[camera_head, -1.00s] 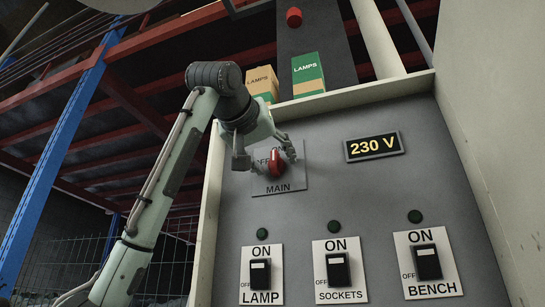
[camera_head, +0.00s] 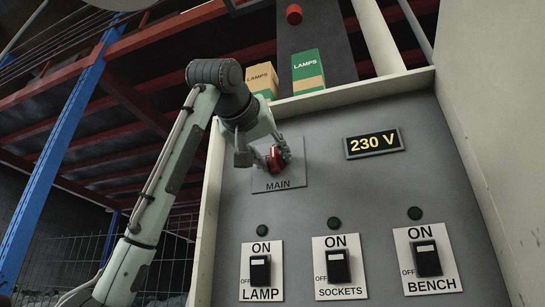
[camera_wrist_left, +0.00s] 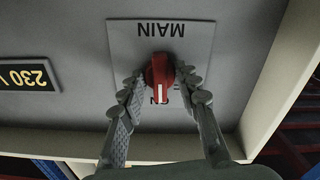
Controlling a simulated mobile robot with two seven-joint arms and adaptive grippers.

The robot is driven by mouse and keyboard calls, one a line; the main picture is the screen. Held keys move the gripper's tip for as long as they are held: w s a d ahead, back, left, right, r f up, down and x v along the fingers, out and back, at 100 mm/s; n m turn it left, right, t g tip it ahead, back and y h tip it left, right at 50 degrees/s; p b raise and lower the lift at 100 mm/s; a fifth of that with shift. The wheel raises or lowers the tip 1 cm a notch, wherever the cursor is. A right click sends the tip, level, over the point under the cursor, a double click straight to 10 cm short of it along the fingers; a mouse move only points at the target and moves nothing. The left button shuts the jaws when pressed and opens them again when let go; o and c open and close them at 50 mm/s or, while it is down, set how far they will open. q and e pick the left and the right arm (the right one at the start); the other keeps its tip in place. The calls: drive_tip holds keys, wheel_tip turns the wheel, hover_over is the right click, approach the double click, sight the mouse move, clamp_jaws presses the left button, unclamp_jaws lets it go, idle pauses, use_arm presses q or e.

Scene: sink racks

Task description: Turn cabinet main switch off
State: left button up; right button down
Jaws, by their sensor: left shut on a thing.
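The main switch is a red rotary knob (camera_head: 275,160) on a grey plate marked MAIN (camera_head: 291,184), at the upper left of the cabinet panel. In the left wrist view the red knob (camera_wrist_left: 160,70) shows upside down, its white mark pointing to the partly hidden ON label (camera_wrist_left: 160,100). The OFF label is mostly covered by a finger. My left gripper (camera_head: 277,156) is at the knob, with a finger on either side, shut on it. It also shows in the left wrist view (camera_wrist_left: 161,88). My right gripper is not in view.
The display (camera_head: 374,143) reads 230 V. Below are the LAMP (camera_head: 260,270), SOCKETS (camera_head: 338,266) and BENCH (camera_head: 427,260) switches, up at ON, with dark green indicators above. Cabinet walls project at left and right. Two LAMPS boxes (camera_head: 308,73) stand on top.

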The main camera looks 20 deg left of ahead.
use_arm(q)
drive_tip(key=n+b, duration=0.1)
drive_tip(key=n, duration=0.2)
drive_tip(key=shift+f+n, duration=0.1)
drive_tip(key=shift+n, duration=0.2)
drive_tip(key=n+b, duration=0.1)
drive_tip(key=n, duration=0.2)
drive_tip(key=shift+d+n, duration=0.1)
drive_tip(key=shift+n, duration=0.3)
drive_tip(key=n, duration=0.2)
drive_tip(key=shift+n, duration=0.3)
drive_tip(key=n, duration=0.3)
drive_tip(key=shift+n, duration=2.2)
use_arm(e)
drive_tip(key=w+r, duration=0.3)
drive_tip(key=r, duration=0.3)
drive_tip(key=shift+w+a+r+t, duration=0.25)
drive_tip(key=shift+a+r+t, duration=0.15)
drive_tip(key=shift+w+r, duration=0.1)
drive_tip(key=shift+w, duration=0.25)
